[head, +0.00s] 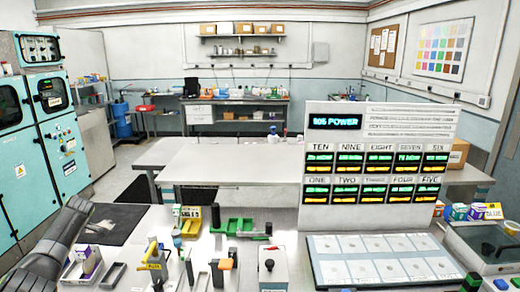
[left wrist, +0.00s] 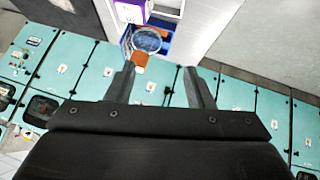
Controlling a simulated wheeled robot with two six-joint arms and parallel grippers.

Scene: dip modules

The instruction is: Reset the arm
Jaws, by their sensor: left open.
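My left arm (head: 62,235) comes in at the lower left of the head view, raised over the left end of the bench. Its jaws cannot be made out there. In the left wrist view my left gripper (left wrist: 160,80) has its two fingers spread apart with nothing between them. The wrist view looks out over teal cabinets (left wrist: 75,70). My right arm and gripper are not in view.
The bench carries a small box tray (head: 84,264), a green tray (head: 240,227), a yellow bin (head: 190,226) and several hand tools. A display panel (head: 380,150) stands at the right behind a flat board (head: 320,276). Teal cabinets (head: 62,150) stand at the left.

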